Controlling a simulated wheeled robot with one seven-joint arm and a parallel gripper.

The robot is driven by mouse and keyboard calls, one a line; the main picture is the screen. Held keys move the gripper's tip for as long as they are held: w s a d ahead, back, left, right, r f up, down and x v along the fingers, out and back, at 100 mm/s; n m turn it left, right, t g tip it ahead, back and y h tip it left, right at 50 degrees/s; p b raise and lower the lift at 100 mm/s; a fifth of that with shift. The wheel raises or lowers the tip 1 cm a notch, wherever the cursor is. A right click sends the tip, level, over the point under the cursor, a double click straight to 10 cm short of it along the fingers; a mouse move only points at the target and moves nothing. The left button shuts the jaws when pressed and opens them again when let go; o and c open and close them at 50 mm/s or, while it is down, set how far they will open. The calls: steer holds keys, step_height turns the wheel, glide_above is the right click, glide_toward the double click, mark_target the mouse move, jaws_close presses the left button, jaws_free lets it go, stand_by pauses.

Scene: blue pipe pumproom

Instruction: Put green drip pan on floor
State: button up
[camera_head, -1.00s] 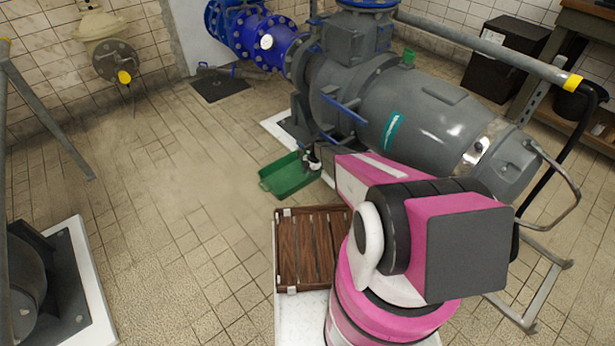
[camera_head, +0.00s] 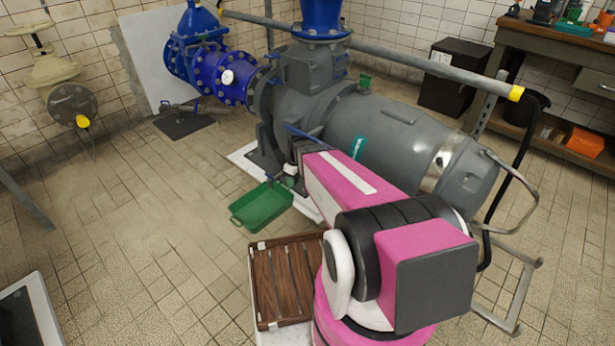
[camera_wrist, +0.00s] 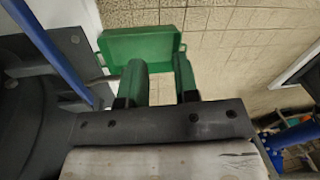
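The green drip pan (camera_head: 262,207) is a shallow rectangular tray with end handles. In the head view it appears to rest on the tiled floor, left of the grey pump's pale base. My gripper (camera_head: 290,178) is small there, near the pan's upper right edge and partly hidden by the pump and my arm. In the wrist view the pan (camera_wrist: 140,45) lies beyond my gripper (camera_wrist: 161,66). The two greenish fingers stand apart with a gap between them, and nothing is visibly clamped. The fingertips overlap the pan's near edge in the picture; contact cannot be told.
The grey pump (camera_head: 385,130) with blue pipework stands right of the pan. A slatted wooden crate (camera_head: 252,290) is just in front of the pan. A workbench (camera_head: 560,50) is at the back right. Open tiled floor (camera_head: 150,220) lies to the left.

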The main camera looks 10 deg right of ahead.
steer(key=s+d+r+m+h, duration=0.1)
steer(key=s+d+r+m, duration=0.2)
steer(key=s+r+m, duration=0.6)
steer(key=shift+s+r+t, duration=0.3)
steer(key=shift+s+r, duration=1.65)
steer(key=shift+r, duration=0.1)
